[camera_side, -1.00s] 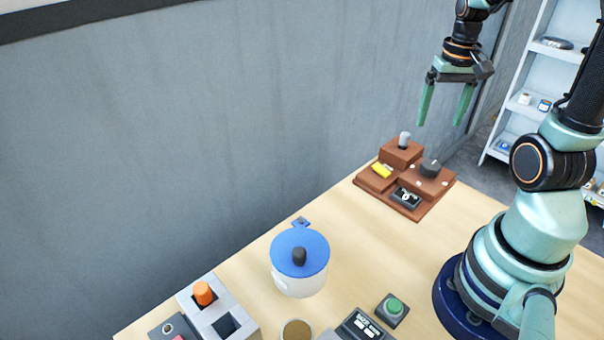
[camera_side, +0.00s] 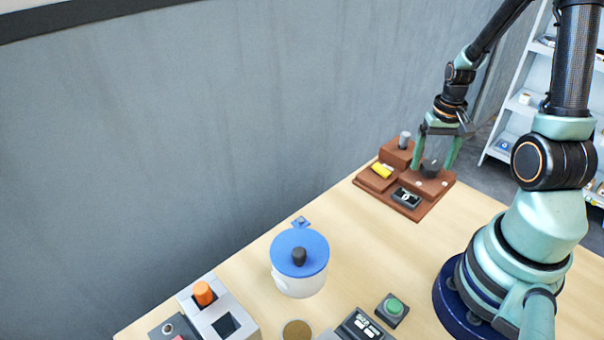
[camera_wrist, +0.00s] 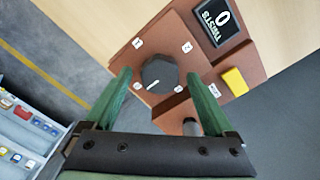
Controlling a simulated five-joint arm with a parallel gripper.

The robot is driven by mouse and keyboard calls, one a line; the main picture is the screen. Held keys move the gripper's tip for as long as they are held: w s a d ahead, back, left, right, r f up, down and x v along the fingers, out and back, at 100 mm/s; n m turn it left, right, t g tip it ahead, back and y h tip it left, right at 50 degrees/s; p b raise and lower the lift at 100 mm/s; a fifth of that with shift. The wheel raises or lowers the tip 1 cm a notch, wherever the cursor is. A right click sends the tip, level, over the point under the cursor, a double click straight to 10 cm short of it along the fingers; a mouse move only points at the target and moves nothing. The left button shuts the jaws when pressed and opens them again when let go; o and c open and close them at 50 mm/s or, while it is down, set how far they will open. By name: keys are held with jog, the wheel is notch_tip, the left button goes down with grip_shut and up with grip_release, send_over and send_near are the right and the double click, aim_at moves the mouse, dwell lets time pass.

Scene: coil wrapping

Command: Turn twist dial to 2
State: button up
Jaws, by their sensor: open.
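The twist dial is a dark grey knob (camera_side: 431,169) on a brown block at the far end of the table. It also shows in the wrist view (camera_wrist: 159,73), with a white pointer mark toward the lower left and small white number labels around it, among them 1 and 2. The small black display (camera_wrist: 220,20) reads 0 above the word TWISTS. My gripper (camera_side: 433,168) is low over the dial with its green fingers open on either side of it. In the wrist view the fingers (camera_wrist: 158,85) flank the knob with gaps; I see no contact.
On the same brown base (camera_side: 415,212) are a yellow block (camera_side: 381,170) and an upright grey peg (camera_side: 404,140). A blue-lidded white pot (camera_side: 299,262), a green button (camera_side: 393,307) and a grey block with an orange peg (camera_side: 204,293) stand nearer. The wall runs along the left.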

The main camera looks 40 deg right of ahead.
jog(key=shift+f, duration=0.2)
jog(key=c, duration=1.4)
jog(key=shift+m, duration=0.3)
